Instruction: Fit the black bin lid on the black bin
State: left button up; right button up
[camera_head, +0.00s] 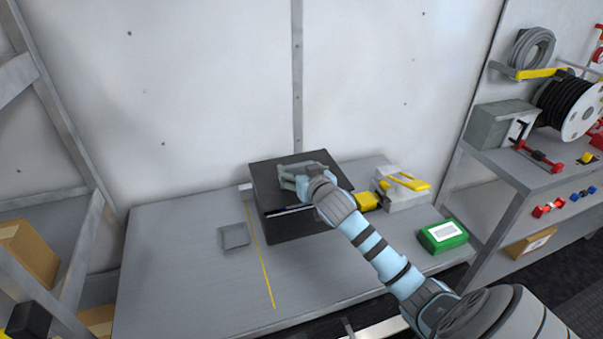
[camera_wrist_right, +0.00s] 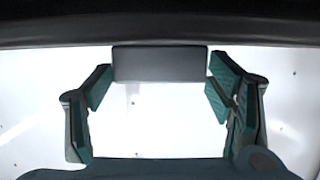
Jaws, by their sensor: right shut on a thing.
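The black bin (camera_head: 290,230) stands on the grey bench against the wall. The black lid (camera_head: 266,186) is over its top, and a dark, shiny strip shows along the front edge between them. I cannot tell whether the lid is fully seated. My right gripper (camera_head: 303,171) is over the lid, shut on its handle. In the right wrist view the lid is a dark band (camera_wrist_right: 160,22) along the top, and the grey handle block (camera_wrist_right: 160,64) sits between the two fingers. My left gripper is not in view.
A flat grey square plate (camera_head: 234,236) lies left of the bin, near a yellow line. Right of it are a grey box (camera_head: 400,200) with a yellow handle and a green box (camera_head: 442,236). Shelving with a cable reel (camera_head: 570,106) stands at right. The bench's left part is clear.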

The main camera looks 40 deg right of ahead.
jog(key=shift+f, duration=0.25)
jog(key=shift+f, duration=0.3)
jog(key=o, duration=1.2)
jog(key=shift+o, duration=0.2)
jog(key=shift+r, duration=0.1)
jog(key=shift+r, duration=0.35)
jog(key=p+v, duration=0.1)
jog(key=v, duration=1.1)
jog(key=shift+r+p, duration=0.2)
jog(key=shift+p, duration=0.1)
